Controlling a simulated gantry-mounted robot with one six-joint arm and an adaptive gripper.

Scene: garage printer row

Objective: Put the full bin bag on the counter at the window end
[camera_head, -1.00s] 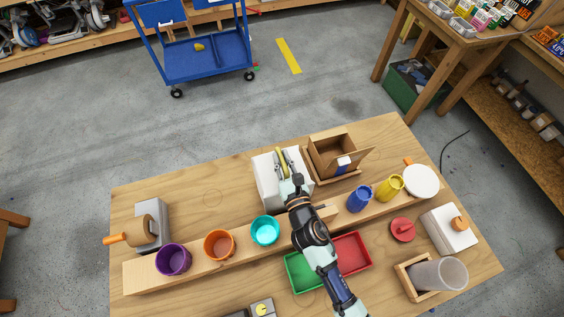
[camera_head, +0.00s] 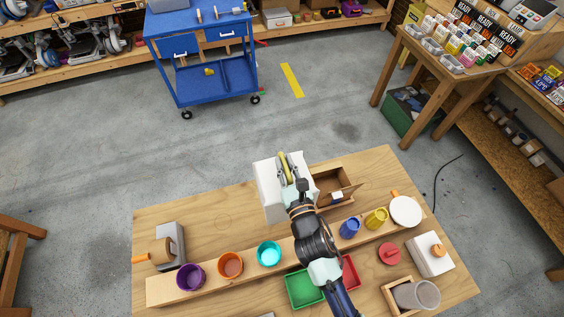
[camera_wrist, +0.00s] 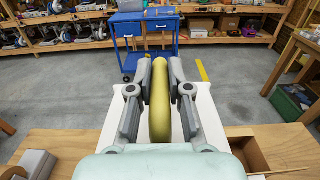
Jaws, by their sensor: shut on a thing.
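My gripper (camera_head: 286,172) is shut on an upright yellow rounded piece (camera_wrist: 160,102), which looks like the handle of a white box-like thing (camera_head: 270,192). In the wrist view, both fingers press its two sides. The white thing (camera_wrist: 204,100) shows on both sides of my fingers, and its underside is hidden. It stands out past the wooden table's far edge in the head view and looks raised. Nothing in view looks plainly like a bin bag. I cannot tell which surface is the counter at the window end; no window shows.
The wooden table (camera_head: 225,222) holds several cups on a plank, an open cardboard box (camera_head: 331,186) right beside the white thing, and a green tray (camera_head: 304,288). A blue trolley (camera_head: 203,62) stands beyond open floor. A stocked wooden table (camera_head: 446,62) is at back right.

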